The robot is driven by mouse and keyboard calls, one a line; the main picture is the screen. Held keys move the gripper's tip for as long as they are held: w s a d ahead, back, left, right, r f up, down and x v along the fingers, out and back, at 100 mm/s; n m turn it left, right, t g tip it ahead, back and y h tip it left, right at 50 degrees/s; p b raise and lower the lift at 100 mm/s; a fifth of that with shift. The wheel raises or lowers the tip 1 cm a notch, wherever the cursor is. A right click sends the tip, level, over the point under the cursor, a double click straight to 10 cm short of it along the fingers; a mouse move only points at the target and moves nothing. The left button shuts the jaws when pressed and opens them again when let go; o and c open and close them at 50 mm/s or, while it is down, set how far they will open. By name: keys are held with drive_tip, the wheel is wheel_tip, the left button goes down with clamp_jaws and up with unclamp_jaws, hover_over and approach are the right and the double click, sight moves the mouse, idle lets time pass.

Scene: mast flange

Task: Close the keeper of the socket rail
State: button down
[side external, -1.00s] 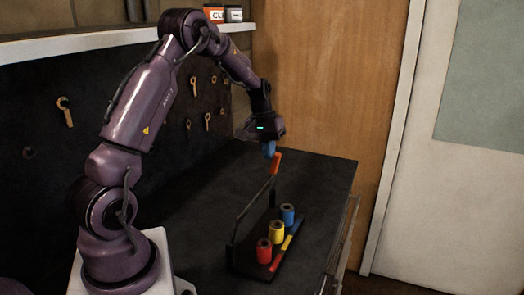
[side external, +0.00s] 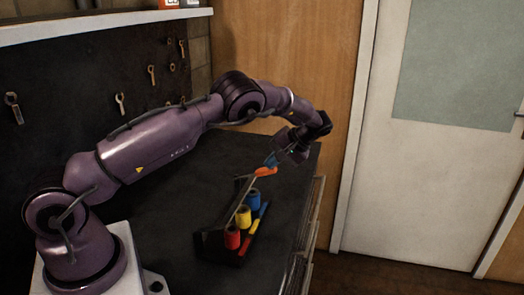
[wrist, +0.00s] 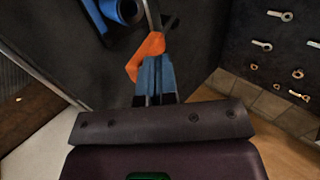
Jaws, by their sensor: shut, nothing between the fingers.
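The socket rail is a dark base (side external: 216,244) on the bench, holding a red socket (side external: 232,238), a yellow socket (side external: 243,216) and a blue socket (side external: 254,201). Its keeper is a thin bar (side external: 240,202) with an orange end grip (side external: 265,172), hinged at the near end. The bar slants up over the rail, partly lowered, its grip above the blue socket. My gripper (side external: 272,160) is shut and empty, its blue fingertips at the orange grip, seemingly touching it. The wrist view shows the fingers (wrist: 155,78) against the orange grip (wrist: 148,52) and the blue socket (wrist: 124,12) beyond.
The rail lies near the right edge of the dark bench (side external: 180,200). Drawers are below that edge. A pegboard with several hanging wrenches (side external: 151,76) and a shelf (side external: 100,24) are behind my arm. The bench left of the rail is clear.

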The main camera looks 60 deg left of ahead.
drive_tip(key=shift+w+d+f, duration=0.2)
drive_tip(key=shift+w+f, duration=0.05)
drive_tip(key=shift+f, duration=0.3)
drive_tip(key=shift+w+d+f, duration=0.2)
drive_tip(key=shift+d+f, duration=0.05)
drive_tip(key=shift+f, duration=0.5)
drive_tip(key=shift+w+d+f, duration=0.2)
drive_tip(key=shift+w+f, duration=0.05)
drive_tip(key=shift+f, duration=0.45)
drive_tip(key=shift+w+d+f, duration=0.2)
drive_tip(key=shift+d+f, duration=0.05)
drive_tip(key=shift+f, duration=0.7)
